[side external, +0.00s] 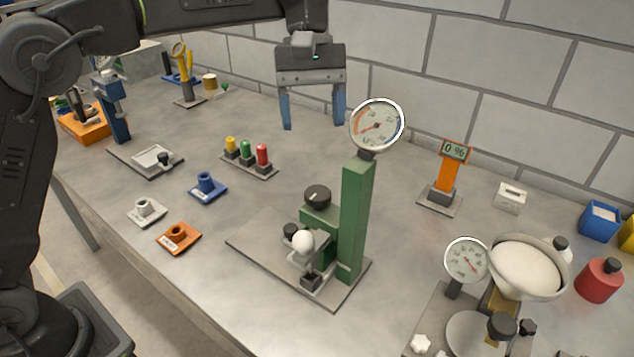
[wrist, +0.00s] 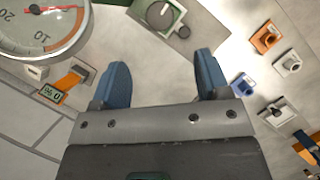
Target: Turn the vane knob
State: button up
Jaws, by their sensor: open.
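A green stand (side external: 354,220) on a grey plate carries a round dial gauge (side external: 376,125) at its top. A black round knob (side external: 317,195) with a light mark sits on the stand's green side block; I cannot tell for sure that it is the vane knob. The same knob (wrist: 162,14) shows at the top of the wrist view. My gripper (side external: 313,123) is open and empty, with blue fingers pointing down, above and behind the knob. In the wrist view my gripper (wrist: 163,78) has its fingers wide apart, clear of the knob.
A white-filled bowl (side external: 526,268) with a second gauge (side external: 466,260) and black knobs stands at front right. An orange digital display post (side external: 446,178) stands behind. Coloured pegs (side external: 246,150) and small blue, white and orange holders lie left. A block wall bounds the back.

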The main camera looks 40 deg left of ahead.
aim_at(317, 191)
jog(key=x, duration=1.1)
